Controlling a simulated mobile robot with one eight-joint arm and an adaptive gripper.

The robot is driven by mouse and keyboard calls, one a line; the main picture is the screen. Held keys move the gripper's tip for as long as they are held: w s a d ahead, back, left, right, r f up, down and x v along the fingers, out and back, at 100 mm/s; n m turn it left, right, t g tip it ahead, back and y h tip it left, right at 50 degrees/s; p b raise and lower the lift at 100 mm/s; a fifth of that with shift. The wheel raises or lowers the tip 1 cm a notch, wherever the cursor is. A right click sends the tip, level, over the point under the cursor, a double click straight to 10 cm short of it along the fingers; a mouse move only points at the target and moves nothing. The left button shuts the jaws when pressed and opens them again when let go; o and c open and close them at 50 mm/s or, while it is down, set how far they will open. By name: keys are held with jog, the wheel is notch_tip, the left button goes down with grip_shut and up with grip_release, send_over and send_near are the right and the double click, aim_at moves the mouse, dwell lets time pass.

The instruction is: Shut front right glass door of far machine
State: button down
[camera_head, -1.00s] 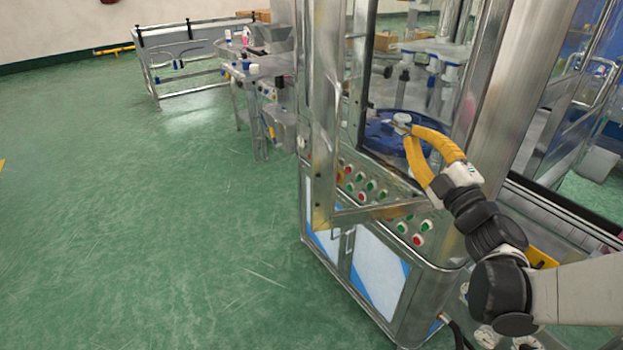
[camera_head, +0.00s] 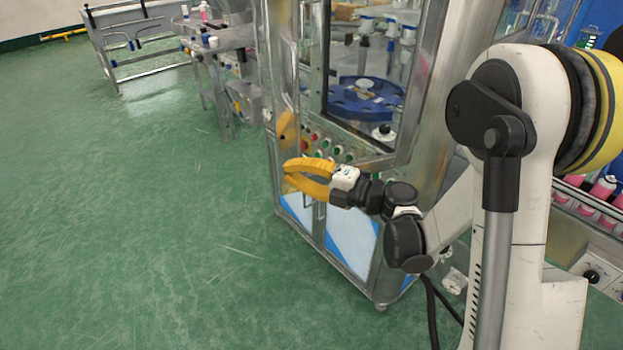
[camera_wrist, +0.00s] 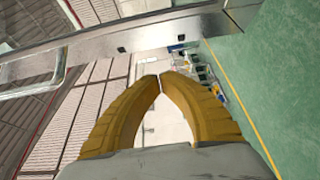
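The metal-framed machine (camera_head: 440,90) stands right of centre in the head view. Its glazed front shows a blue star wheel (camera_head: 350,103) inside. A bright steel upright (camera_head: 290,60) runs at the left of this front, with a yellow reflection low on it. I cannot tell for sure how far the front right door stands open. My gripper (camera_head: 287,172) has yellow fingers and is in front of the machine, below the glazed opening, near the button panel. In the wrist view its fingertips (camera_wrist: 160,76) nearly meet, with nothing between them. A steel frame bar (camera_wrist: 130,35) crosses beyond them.
Red and green buttons (camera_head: 318,143) sit below the opening, above the white and blue cabinet doors (camera_head: 350,238). A side table (camera_head: 225,45) stands behind at left. The green floor at left is clear.

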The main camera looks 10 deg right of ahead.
aim_at(285, 161)
jog(key=w, duration=0.2)
jog(key=w+a, duration=0.1)
jog(key=w, duration=0.1)
jog(key=shift+b, duration=0.3)
